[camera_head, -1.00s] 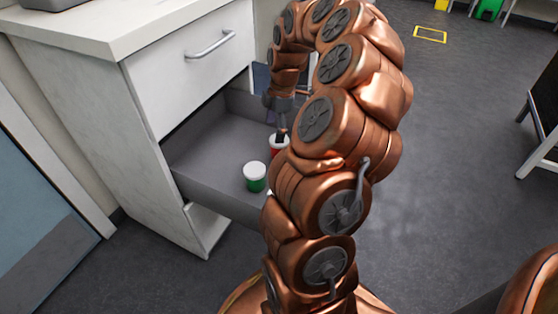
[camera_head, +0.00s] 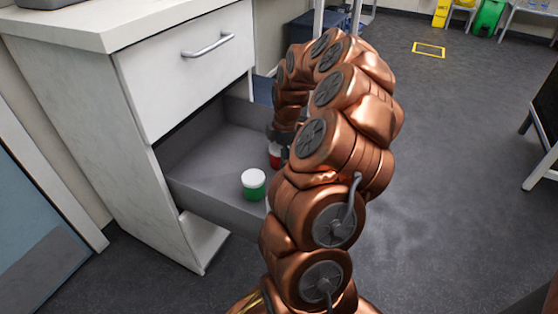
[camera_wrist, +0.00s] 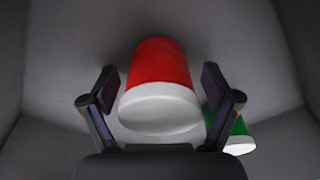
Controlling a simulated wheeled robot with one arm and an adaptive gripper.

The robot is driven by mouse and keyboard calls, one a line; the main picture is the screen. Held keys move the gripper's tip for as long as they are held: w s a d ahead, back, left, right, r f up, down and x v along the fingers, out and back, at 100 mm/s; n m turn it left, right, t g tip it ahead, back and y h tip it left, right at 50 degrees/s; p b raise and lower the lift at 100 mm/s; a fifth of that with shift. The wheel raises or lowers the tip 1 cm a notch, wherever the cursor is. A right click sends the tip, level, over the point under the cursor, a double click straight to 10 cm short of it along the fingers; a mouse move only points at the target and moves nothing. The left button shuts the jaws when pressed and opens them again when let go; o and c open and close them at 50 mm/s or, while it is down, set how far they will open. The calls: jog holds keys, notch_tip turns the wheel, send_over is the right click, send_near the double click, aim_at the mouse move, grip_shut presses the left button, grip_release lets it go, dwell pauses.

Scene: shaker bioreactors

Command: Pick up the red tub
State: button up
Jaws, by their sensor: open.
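The red tub (camera_wrist: 158,68) has a white lid and sits in the open grey drawer. In the wrist view it lies between the two fingers of my gripper (camera_wrist: 160,100), which are open with a gap on each side of it. In the head view only part of the red tub (camera_head: 274,160) shows, beside my gripper (camera_head: 281,136); my arm hides the rest, and the fingertips are hard to make out there.
A green tub (camera_head: 253,184) with a white lid stands close by in the drawer (camera_head: 202,200); it also shows just right of my right finger in the wrist view (camera_wrist: 238,130). Drawer walls surround both tubs. A closed drawer (camera_head: 190,70) is above.

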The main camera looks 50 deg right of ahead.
jog(key=shift+f, duration=0.1)
jog(key=c, duration=1.3)
